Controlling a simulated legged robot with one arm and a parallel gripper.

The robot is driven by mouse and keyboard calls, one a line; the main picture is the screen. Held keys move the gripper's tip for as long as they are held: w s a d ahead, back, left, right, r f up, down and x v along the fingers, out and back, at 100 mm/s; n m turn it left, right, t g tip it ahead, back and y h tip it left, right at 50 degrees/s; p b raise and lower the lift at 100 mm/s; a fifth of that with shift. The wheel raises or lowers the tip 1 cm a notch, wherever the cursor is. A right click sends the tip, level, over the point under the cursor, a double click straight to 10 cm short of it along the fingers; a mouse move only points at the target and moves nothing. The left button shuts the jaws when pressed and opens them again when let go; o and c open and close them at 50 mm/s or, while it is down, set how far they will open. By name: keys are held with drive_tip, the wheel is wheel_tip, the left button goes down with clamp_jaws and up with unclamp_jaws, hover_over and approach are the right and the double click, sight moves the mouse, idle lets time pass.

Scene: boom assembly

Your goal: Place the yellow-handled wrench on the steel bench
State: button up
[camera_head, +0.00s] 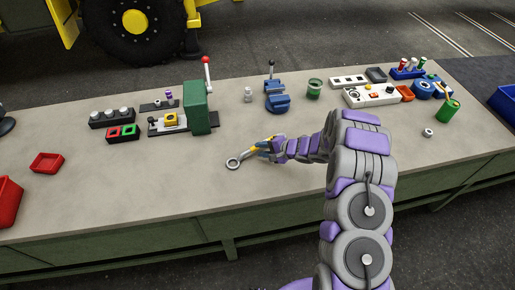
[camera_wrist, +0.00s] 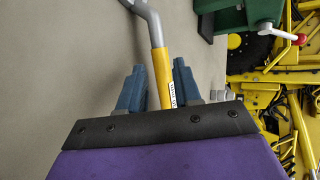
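The yellow-handled wrench (camera_head: 234,163) shows in the head view at the middle of the steel bench (camera_head: 140,203), its grey ring end pointing left. I cannot tell whether it rests on the bench top or is just above it. My gripper (camera_head: 268,147) is at the handle end, low over the bench. In the wrist view, the yellow handle (camera_wrist: 161,68) runs between the two blue fingers of my gripper (camera_wrist: 159,72), very close to both. Whether they press on it is not clear. The wrench's ring end is outside the wrist view, and its handle's rear end is hidden.
A green press with a red-knobbed lever (camera_head: 198,108) and a blue vise (camera_head: 277,97) stand behind the wrench. Red trays (camera_head: 47,163) lie at the left. Panels, a green can (camera_head: 447,110) and a small ring (camera_head: 428,132) are at the right. The bench's front left-middle is clear.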

drive_tip(key=s+d+r+n+t+h+p, duration=0.25)
drive_tip(key=d+r+h, duration=0.85)
drive_tip(key=d+r, duration=1.2)
drive_tip(key=s+d+r+n+g+h+b, duration=0.1)
drive_tip(key=s+d+r+g, duration=0.15)
drive_tip(key=s, duration=0.85)
drive_tip(key=s+d+r+g+h, duration=0.2)
drive_tip(key=s+r, duration=0.2)
drive_tip(key=s, duration=0.7)
drive_tip(key=s+a+n+g+y, duration=0.1)
drive_tip(key=s+a, duration=0.2)
drive_tip(key=s, duration=0.4)
drive_tip(key=s+a+r+n+g+y, duration=0.1)
drive_tip(key=s+a+n+g, duration=0.1)
drive_tip(key=s, duration=0.6)
drive_tip(key=s+a+n+g+y, duration=0.1)
drive_tip(key=s+a, duration=0.3)
drive_tip(key=s, duration=0.4)
drive_tip(key=shift+s+a+r+g, duration=0.15)
drive_tip(key=shift+s+a+g, duration=0.05)
drive_tip(key=shift+a+g, duration=0.2)
